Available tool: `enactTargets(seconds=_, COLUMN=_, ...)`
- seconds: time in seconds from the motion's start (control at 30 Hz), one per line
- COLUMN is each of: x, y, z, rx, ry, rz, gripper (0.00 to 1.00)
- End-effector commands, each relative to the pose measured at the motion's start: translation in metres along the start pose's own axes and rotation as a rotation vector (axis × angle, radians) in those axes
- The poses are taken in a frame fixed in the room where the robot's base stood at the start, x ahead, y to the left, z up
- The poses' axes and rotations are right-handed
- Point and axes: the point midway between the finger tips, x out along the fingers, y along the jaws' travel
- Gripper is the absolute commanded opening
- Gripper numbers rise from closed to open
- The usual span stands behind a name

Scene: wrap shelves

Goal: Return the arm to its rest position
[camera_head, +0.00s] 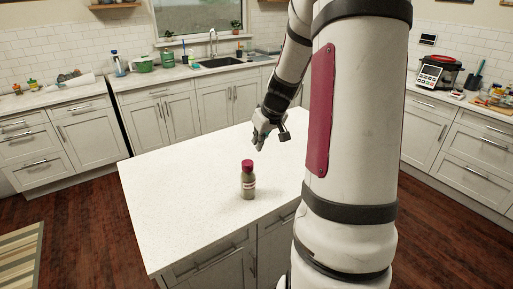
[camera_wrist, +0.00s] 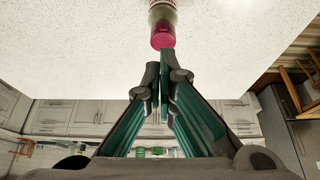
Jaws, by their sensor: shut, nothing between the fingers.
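My gripper (camera_head: 260,143) hangs above the white island countertop, behind a small bottle with a red cap (camera_head: 247,182). In the wrist view my gripper (camera_wrist: 160,68) has its fingertips together with nothing between them. The bottle (camera_wrist: 162,18) also shows at the top of the wrist view, its pinkish-red cap just beyond the fingertips. The bottle stands upright on the counter and appears apart from the fingers. My arm reaches down from the top of the head view, and its large white links cover the right part of the island.
The island countertop (camera_head: 175,185) is otherwise clear to the left of the bottle. Back counters hold a sink (camera_head: 220,62), green pots (camera_head: 143,64) and a red cooker (camera_head: 438,72). A striped rug (camera_head: 20,255) lies on the wood floor at left.

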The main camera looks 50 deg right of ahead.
Motion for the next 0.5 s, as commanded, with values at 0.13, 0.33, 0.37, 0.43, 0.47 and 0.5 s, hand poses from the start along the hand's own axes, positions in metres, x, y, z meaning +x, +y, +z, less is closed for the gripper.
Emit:
enactTargets(seconds=0.13, x=-0.027, y=0.001, z=0.009, rx=0.0, ry=0.002, rz=0.003, gripper=0.0)
enactTargets(seconds=0.33, x=-0.046, y=0.0, z=0.016, rx=0.0, ry=0.0, rz=0.001, gripper=0.0)
enactTargets(seconds=0.37, x=-0.048, y=0.0, z=0.017, rx=0.0, ry=0.0, rz=0.001, gripper=0.0)
enactTargets(seconds=0.43, x=-0.05, y=0.0, z=0.018, rx=0.0, ry=0.0, rz=0.0, gripper=0.0)
enactTargets(seconds=0.47, x=-0.05, y=0.0, z=0.018, rx=0.0, ry=-0.001, rz=0.0, gripper=0.0)
enactTargets(seconds=0.5, x=-0.05, y=0.0, z=0.018, rx=0.0, ry=-0.001, rz=-0.001, gripper=0.0)
